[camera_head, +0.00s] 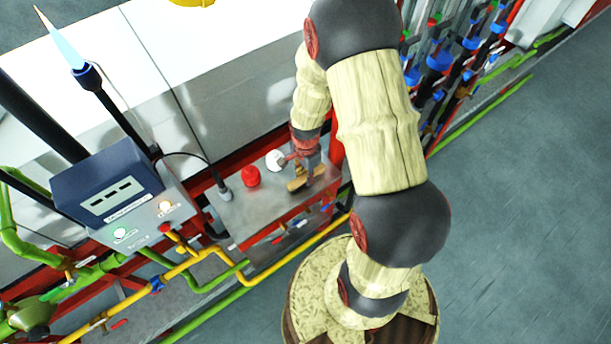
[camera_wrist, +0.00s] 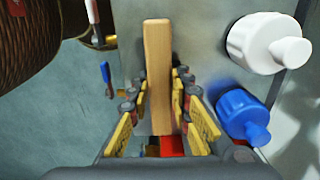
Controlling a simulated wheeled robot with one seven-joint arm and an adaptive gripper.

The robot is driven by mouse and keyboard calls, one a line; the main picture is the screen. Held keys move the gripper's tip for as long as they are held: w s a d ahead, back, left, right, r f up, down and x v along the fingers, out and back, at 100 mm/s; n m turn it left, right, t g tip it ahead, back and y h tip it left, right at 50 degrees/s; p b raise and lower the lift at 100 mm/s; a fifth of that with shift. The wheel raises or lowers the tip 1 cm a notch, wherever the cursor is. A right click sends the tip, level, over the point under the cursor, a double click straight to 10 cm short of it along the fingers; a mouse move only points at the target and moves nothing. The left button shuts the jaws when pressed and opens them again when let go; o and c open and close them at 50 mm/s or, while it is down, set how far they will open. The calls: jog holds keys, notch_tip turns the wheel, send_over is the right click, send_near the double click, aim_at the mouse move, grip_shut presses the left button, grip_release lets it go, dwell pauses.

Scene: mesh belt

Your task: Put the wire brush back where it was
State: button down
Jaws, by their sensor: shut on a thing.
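The wire brush shows in the wrist view as a long pale wooden handle (camera_wrist: 157,45) standing lengthwise between the finger pads. My gripper (camera_wrist: 160,85) is shut on it, with yellow-padded fingers on both sides. In the head view my gripper (camera_head: 306,160) is over the right part of a grey metal shelf (camera_head: 240,215), with the brown brush (camera_head: 297,184) just under it. The bristles are not visible. I cannot tell whether the brush touches the shelf.
A dark control box (camera_head: 108,185) and yellow pipe (camera_head: 290,257) border the shelf. Open floor lies right.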

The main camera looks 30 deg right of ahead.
jog(key=shift+f, duration=0.2)
jog(key=shift+f, duration=0.1)
jog(key=shift+f, duration=0.15)
jog(key=c, duration=1.7)
grip_release()
jog(key=shift+c, duration=0.2)
jog(key=shift+o, duration=0.5)
jog(key=shift+r, duration=0.2)
